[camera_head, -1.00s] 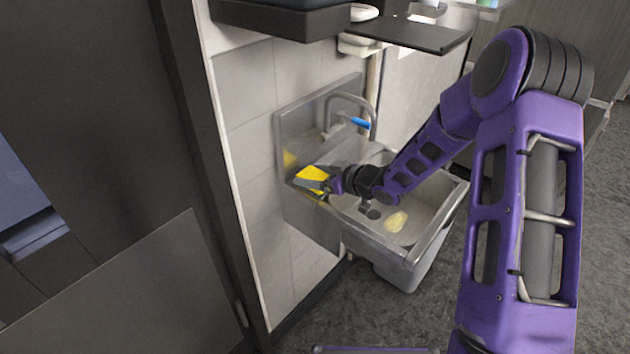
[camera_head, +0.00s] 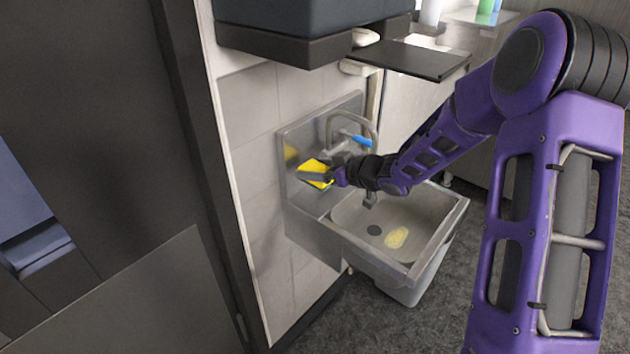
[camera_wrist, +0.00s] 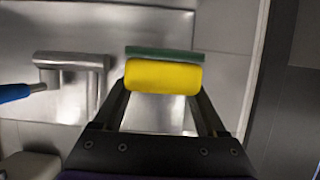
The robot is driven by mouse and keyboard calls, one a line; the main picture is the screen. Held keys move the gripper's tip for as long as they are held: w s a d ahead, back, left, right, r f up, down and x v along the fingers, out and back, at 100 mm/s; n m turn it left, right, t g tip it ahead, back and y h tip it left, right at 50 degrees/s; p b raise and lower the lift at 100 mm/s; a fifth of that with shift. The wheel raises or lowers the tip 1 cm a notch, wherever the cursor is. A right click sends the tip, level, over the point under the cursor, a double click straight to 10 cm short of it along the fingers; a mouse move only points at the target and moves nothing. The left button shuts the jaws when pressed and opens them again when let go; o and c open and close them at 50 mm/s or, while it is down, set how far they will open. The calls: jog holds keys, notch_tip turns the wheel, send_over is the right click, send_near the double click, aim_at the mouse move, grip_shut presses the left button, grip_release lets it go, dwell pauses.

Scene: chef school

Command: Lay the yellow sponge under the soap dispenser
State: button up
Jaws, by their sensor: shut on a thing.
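The yellow sponge (camera_head: 314,168) is held in my gripper (camera_head: 326,177), in front of the sink's metal backsplash and left of the tap. In the wrist view the sponge (camera_wrist: 163,77) sits between the two fingertips, with its green layer (camera_wrist: 160,52) on the far side. My gripper (camera_wrist: 163,90) is shut on it. A white fixture (camera_head: 362,52) on the wall above the sink, partly hidden by a dark tray, may be the soap dispenser; I cannot tell for sure.
The tap (camera_head: 335,135) with a blue lever (camera_head: 357,140) stands close to the right. A dark flat tray (camera_head: 420,60) juts out above. A dark cabinet is at left.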

notch_tip(320, 180, up, 2)
jog(key=shift+r, duration=0.1)
jog(key=shift+d+r+h, duration=0.1)
jog(key=shift+h, duration=0.2)
jog(key=shift+s+d+f+m+t+h, duration=0.2)
jog(key=shift+d+m+t+h, duration=0.15)
jog(key=shift+m+t, duration=0.2)
jog(key=s+d+f+m+t+h, duration=0.1)
jog(key=d+f+m+t+h, duration=0.2)
jog(key=d, duration=0.4)
jog(key=s+d+f+m+t+h, duration=0.1)
jog(key=s+d+f+m+h, duration=0.15)
jog(key=d+m+h, duration=0.35)
jog(key=w+d+n+g+y, duration=0.2)
jog(key=w+d+n+y, duration=0.45)
jog(key=d, duration=0.25)
jog(key=shift+m, duration=0.4)
jog(key=w+a, duration=0.3)
jog(key=w, duration=0.2)
jog(key=w+a, duration=0.2)
jog(key=w, duration=0.3)
jog(key=w+a, duration=0.3)
jog(key=w, duration=0.3)
jog(key=shift+w+a+f, duration=0.1)
jog(key=shift+a, duration=0.2)
jog(key=shift+d+f+b, duration=0.1)
jog(key=shift+f+b, duration=0.4)
jog(key=shift+f, duration=1.2)
